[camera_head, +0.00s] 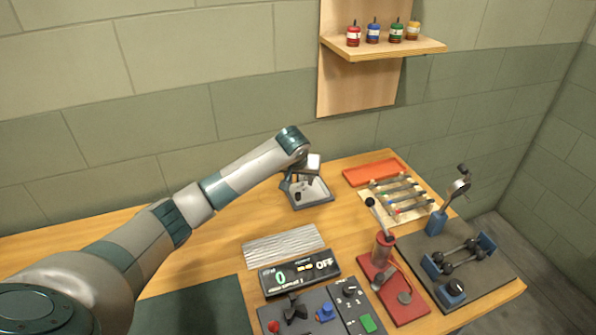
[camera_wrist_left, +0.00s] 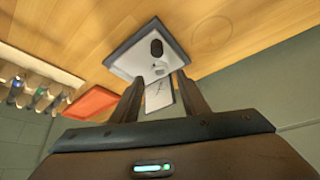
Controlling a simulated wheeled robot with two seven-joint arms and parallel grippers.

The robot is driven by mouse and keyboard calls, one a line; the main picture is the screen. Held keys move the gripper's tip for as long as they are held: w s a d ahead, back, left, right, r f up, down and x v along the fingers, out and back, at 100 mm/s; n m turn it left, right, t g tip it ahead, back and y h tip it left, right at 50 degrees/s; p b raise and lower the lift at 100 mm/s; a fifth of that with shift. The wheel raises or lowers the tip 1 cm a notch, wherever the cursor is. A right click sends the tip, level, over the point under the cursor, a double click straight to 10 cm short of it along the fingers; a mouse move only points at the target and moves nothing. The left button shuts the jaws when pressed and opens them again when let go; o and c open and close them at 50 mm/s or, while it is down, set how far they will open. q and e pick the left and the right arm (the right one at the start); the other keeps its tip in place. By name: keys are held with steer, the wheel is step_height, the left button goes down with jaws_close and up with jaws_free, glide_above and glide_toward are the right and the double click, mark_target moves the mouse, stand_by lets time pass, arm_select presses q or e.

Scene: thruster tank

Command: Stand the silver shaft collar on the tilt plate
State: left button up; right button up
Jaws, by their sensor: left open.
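My left gripper (camera_head: 291,186) reaches over a grey-rimmed tray (camera_head: 316,204) at the back of the table. In the left wrist view, my left gripper (camera_wrist_left: 158,80) is open, with one finger on each side and nothing held between them. The same tray (camera_wrist_left: 124,66) lies beyond the fingertips, with a dark upright piece and small pale pieces in it. A pale plate with a thin dark mark (camera_wrist_left: 160,95) shows between the fingers. I cannot tell for sure which piece is the silver shaft collar, or which is the tilt plate. My right gripper is not in view.
A ribbed silver sheet (camera_head: 284,245) and a display box (camera_head: 299,273) stand in front of the tray. A red lever stand (camera_head: 383,250), a dark fixture board (camera_head: 483,279) and an orange tray (camera_head: 374,172) are to the right. Bare wood surrounds the tray's left.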

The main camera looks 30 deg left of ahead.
arm_select(q)
steer(key=b+v, duration=0.1)
steer(key=v, duration=0.7)
stand_by(0.5)
